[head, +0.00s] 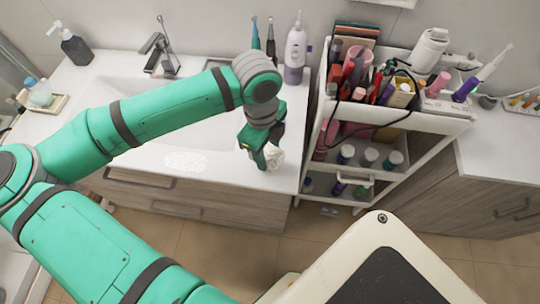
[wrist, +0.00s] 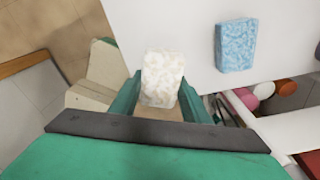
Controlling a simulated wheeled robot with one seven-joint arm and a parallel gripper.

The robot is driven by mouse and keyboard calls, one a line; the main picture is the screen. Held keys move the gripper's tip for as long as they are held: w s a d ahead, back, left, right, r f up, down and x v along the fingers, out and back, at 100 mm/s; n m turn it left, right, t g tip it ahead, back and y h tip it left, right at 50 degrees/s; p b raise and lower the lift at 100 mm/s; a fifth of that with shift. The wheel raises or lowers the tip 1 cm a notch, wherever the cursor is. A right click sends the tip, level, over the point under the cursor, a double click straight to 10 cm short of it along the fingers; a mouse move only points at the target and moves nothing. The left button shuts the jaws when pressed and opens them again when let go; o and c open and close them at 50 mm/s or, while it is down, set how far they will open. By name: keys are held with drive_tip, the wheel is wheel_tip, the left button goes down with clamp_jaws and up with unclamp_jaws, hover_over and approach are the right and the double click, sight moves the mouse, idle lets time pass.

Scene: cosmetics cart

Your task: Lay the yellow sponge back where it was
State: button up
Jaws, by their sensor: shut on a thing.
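My gripper (head: 262,161) is low over the front right part of the white counter (head: 225,178), near its front edge. It is shut on a pale cream, mottled block, the yellow sponge (head: 276,159); little yellow shows in either view. In the wrist view the sponge (wrist: 163,72) sticks out beyond both fingers of my gripper (wrist: 158,100). I cannot tell whether it touches the counter. A blue mottled sponge (wrist: 236,45) lies on the counter, apart from it.
A cart (head: 440,122) full of cosmetics stands close to the right of the counter. A white bottle (head: 296,48) and toothbrushes (head: 270,40) stand at the back. The sink basin (head: 125,88) and tap (head: 158,50) are to the left. Bare counter surrounds the blue sponge.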

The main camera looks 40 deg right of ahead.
sight(270, 158)
drive_tip(key=shift+w+d+f, duration=0.1)
drive_tip(key=shift+d+f, duration=0.25)
drive_tip(key=shift+f, duration=0.05)
drive_tip(key=shift+d+f, duration=0.1)
drive_tip(key=shift+f, duration=1.6)
drive_tip(key=o, duration=1)
drive_tip(key=shift+f, duration=0.1)
drive_tip(key=r, duration=0.8)
drive_tip(key=w+r, duration=0.1)
drive_tip(key=r, duration=0.3)
drive_tip(key=shift+r, duration=0.15)
